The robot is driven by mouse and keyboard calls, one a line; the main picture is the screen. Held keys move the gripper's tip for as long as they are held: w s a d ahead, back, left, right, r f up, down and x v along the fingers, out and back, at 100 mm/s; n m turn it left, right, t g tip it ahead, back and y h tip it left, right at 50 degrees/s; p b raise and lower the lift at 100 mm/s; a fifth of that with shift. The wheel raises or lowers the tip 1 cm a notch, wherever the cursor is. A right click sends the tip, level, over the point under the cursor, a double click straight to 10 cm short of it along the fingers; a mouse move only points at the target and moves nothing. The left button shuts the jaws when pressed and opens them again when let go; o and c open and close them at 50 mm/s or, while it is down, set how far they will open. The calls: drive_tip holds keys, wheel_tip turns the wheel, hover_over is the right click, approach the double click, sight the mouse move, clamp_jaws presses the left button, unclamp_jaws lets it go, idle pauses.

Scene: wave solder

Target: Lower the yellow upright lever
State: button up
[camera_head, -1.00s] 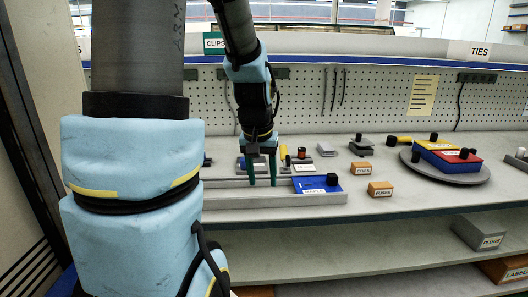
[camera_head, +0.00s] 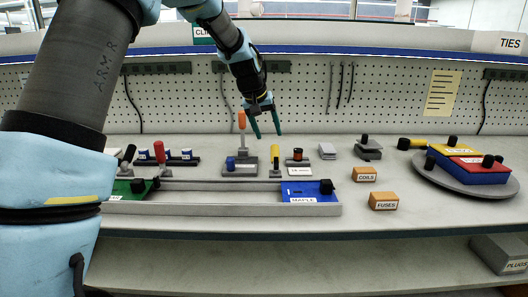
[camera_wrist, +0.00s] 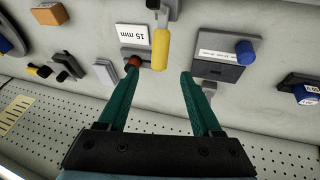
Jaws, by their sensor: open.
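The yellow lever (camera_head: 276,154) stands upright on a small grey mount on the bench in the head view. In the wrist view the yellow lever (camera_wrist: 160,48) lies just beyond the fingertips, between their lines. My gripper (camera_head: 268,135) is open and empty, with its green fingers pointing down above and slightly behind the lever. In the wrist view my gripper (camera_wrist: 158,73) shows a wide gap with nothing in it. A red-and-black knob (camera_wrist: 132,63) appears close to the left fingertip there; whether they touch I cannot tell.
An orange upright lever (camera_head: 241,120) stands left of the gripper, beside a blue knob (camera_head: 231,163). A red lever (camera_head: 159,152) is further left. A blue block (camera_head: 300,190) sits on a rail in front. Orange boxes (camera_head: 384,201) and a turntable (camera_head: 463,185) are to the right.

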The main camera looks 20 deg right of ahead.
sight(274, 149)
drive_tip(key=p+x, duration=0.1)
drive_tip(key=x, duration=0.8)
drive_tip(key=shift+d+f, duration=0.1)
drive_tip(key=shift+f, duration=0.25)
clamp_jaws()
idle(0.9)
